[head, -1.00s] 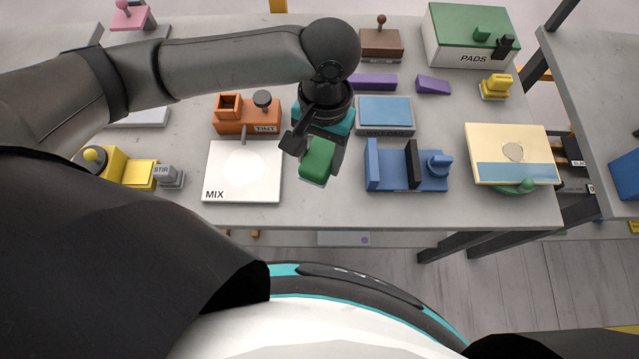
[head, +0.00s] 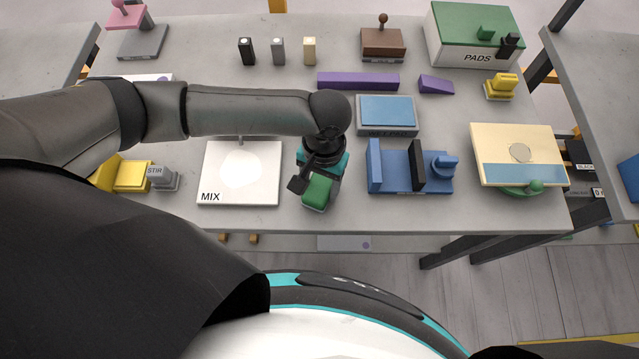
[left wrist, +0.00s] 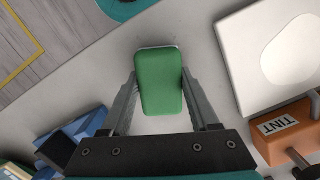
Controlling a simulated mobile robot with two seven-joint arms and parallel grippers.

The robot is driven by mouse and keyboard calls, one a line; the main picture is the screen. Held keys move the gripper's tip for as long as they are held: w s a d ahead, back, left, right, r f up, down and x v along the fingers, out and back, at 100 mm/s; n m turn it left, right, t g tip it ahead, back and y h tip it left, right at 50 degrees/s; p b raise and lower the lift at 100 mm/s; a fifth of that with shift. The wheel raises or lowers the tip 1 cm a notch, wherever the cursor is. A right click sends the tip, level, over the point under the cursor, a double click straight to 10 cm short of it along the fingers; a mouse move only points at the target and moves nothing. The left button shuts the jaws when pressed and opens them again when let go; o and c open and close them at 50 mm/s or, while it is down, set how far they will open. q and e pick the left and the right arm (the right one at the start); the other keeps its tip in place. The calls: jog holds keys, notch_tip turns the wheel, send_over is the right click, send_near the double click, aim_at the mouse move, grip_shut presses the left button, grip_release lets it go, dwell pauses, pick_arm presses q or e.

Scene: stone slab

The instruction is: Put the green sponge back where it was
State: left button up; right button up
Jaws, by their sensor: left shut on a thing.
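The green sponge (head: 317,190) is between the fingers of my left gripper (head: 319,182), near the front edge of the slab, right of the white MIX board (head: 238,186). In the left wrist view the sponge (left wrist: 160,82) fills the gap between the two fingers of my left gripper (left wrist: 160,100), which is shut on it. A pale rim shows at the sponge's far end. Whether the sponge touches the slab (head: 330,222) I cannot tell. My right gripper is not in view.
A blue fixture (head: 408,174) stands to the right of the sponge. A WET PAD tray with a blue top (head: 387,110) is behind it. The orange TINT block (left wrist: 287,130) shows in the left wrist view.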

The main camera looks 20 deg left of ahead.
aim_at(322, 180)
pick_arm(q)
jog(key=shift+f, duration=0.1)
jog(key=o, duration=1.2)
notch_tip(322, 180, up, 12)
jog(key=w+p, duration=0.1)
jog(key=p, duration=0.1)
jog(key=shift+w, duration=0.3)
jog(key=shift+d, duration=0.1)
